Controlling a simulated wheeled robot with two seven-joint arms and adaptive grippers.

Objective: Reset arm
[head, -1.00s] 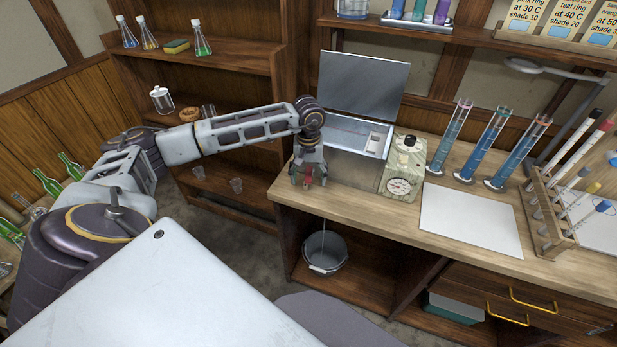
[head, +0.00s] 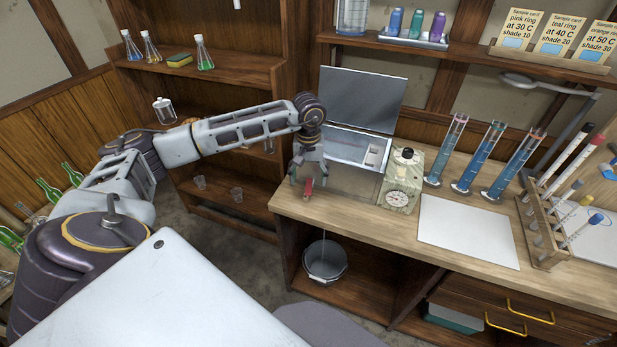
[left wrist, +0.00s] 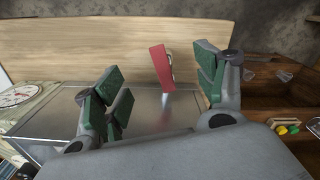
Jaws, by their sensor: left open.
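My left gripper (head: 307,172) is over the left end of the bench, in front of a metal box with its lid raised (head: 358,150). It is open. A small red lever-like piece (head: 308,188) shows just below its fingers. In the left wrist view, the red piece (left wrist: 159,66) stands between the spread green-padded fingers (left wrist: 160,90), with a gap on both sides. What the red piece is fixed to is not clear. My right gripper is not in view.
A dial instrument (head: 402,183) stands right of the box, then a white sheet (head: 468,233), blue-filled cylinders (head: 478,160) and a wooden tube rack (head: 545,245). A bucket (head: 325,262) is below the bench edge. Shelves with flasks (head: 204,55) stand behind my left arm.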

